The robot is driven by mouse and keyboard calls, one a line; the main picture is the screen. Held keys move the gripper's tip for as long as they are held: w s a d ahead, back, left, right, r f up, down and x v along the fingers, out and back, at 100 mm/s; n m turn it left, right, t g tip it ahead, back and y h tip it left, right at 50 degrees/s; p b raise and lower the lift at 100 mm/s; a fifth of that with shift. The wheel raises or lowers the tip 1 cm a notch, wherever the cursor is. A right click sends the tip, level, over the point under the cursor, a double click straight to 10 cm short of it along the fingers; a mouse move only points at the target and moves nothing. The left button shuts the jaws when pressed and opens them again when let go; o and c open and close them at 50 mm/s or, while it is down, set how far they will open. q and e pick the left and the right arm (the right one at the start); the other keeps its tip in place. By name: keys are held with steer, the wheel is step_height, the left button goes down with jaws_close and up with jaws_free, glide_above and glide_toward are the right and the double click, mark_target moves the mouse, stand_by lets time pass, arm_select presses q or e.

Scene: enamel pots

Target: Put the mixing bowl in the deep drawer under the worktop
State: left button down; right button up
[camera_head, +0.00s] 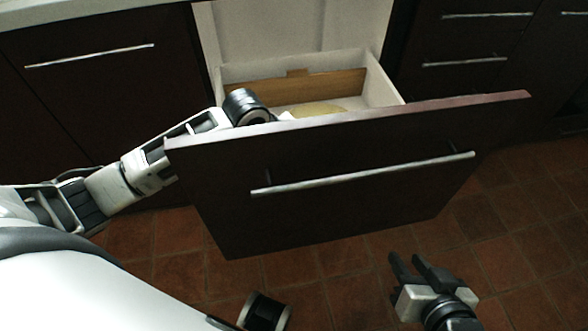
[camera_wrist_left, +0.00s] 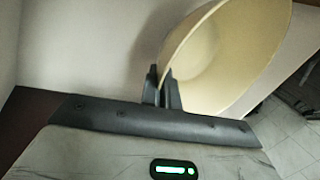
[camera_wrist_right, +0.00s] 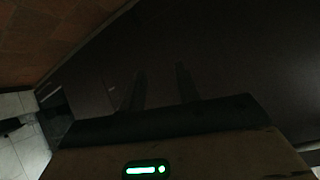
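The cream-yellow mixing bowl (camera_head: 318,108) is inside the open deep drawer, partly hidden by the drawer front (camera_head: 350,165). It fills much of the left wrist view (camera_wrist_left: 225,55). My left arm reaches over the drawer's left side. My left gripper (camera_wrist_left: 163,82) has its fingers close together at the bowl's rim and looks shut on it; in the head view its fingers are hidden. I cannot tell whether the bowl touches the drawer bottom. My right gripper (camera_head: 422,268) is open and empty, in front of the drawer on the right; its spread fingers show in the right wrist view (camera_wrist_right: 160,88).
The pale worktop edge (camera_head: 50,14) is at the upper left. Closed dark fronts with bar handles stand on both sides of the drawer. Inside the drawer is a wooden board (camera_head: 310,87) near the back.

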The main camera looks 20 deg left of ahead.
arm_select(q)
step_height(320, 180, down, 4)
steer(key=shift+w+r+b, duration=0.1)
steer(key=shift+r+b, duration=0.15)
steer(key=shift+b, duration=0.3)
steer(key=shift+f, duration=0.25)
steer(key=c, duration=2)
jaws_free()
steer(key=shift+f, duration=0.15)
steer(key=o, duration=0.4)
steer(key=shift+c, duration=0.2)
arm_select(e)
steer(key=shift+w+a+r+t, duration=0.1)
steer(key=shift+a+r+t, duration=0.1)
steer(key=shift+r+t, duration=0.25)
